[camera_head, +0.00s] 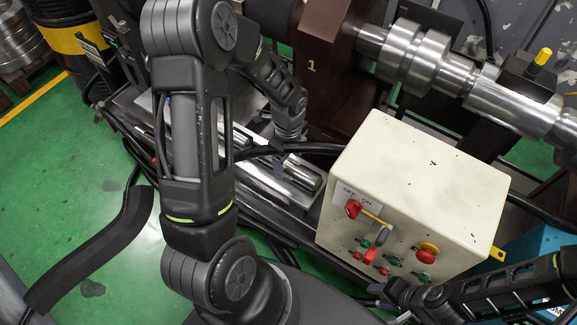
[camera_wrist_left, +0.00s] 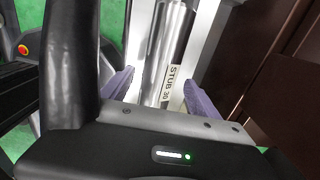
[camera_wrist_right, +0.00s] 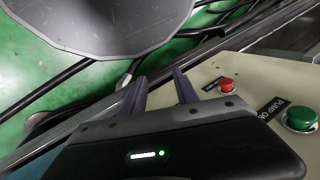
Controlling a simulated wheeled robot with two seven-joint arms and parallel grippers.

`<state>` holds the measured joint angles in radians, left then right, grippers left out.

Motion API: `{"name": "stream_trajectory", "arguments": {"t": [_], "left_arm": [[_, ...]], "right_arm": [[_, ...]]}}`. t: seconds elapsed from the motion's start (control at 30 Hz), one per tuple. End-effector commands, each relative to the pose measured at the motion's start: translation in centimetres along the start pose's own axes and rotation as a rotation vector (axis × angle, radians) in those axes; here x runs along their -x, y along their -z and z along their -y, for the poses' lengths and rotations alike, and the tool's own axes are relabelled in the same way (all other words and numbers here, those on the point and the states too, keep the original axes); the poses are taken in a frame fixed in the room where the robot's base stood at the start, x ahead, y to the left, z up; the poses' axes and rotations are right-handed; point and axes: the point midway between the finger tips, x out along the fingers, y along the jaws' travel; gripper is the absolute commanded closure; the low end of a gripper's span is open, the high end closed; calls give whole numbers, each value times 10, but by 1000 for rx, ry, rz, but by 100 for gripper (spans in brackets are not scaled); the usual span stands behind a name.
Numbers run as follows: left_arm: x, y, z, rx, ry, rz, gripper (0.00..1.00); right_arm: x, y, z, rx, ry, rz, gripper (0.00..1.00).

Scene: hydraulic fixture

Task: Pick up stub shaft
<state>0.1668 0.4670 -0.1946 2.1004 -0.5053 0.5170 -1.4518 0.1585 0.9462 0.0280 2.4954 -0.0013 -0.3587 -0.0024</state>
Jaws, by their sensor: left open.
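The stub shaft is a shiny silver cylinder with a "STUB 30" label, seen in the left wrist view (camera_wrist_left: 168,45). It lies between the two purple fingertips of my left gripper (camera_wrist_left: 158,100), with a visible gap between the fingers. In the head view, my left gripper (camera_head: 284,158) points down at silver cylinders (camera_head: 306,177) beside the brown fixture. The arm hides part of them, and finger contact is hard to tell. My right gripper (camera_wrist_right: 160,88) is open and empty above the cream control box, near its red button (camera_wrist_right: 227,85).
The cream control box (camera_head: 420,180) stands right of the cylinders. A brown block marked 1 (camera_head: 322,65) and a large steel shaft (camera_head: 430,60) are behind. Black hoses (camera_head: 305,147) run close to my left gripper. Green floor (camera_head: 60,170) is open at left.

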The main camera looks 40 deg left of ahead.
Motion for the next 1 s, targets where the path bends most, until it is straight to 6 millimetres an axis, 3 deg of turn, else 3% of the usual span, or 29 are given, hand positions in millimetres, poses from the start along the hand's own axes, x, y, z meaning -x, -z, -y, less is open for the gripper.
{"name": "stream_trajectory", "arguments": {"t": [0.17,0.73,1.0], "left_arm": [[-16,0,0,0,0,1,28],[-15,0,0,0,1,0,28],[-15,0,0,0,1,0,50]], "right_arm": [[-2,0,-1,0,0,0,64],[-2,0,-1,0,0,0,64],[-2,0,-1,0,0,0,64]]}}
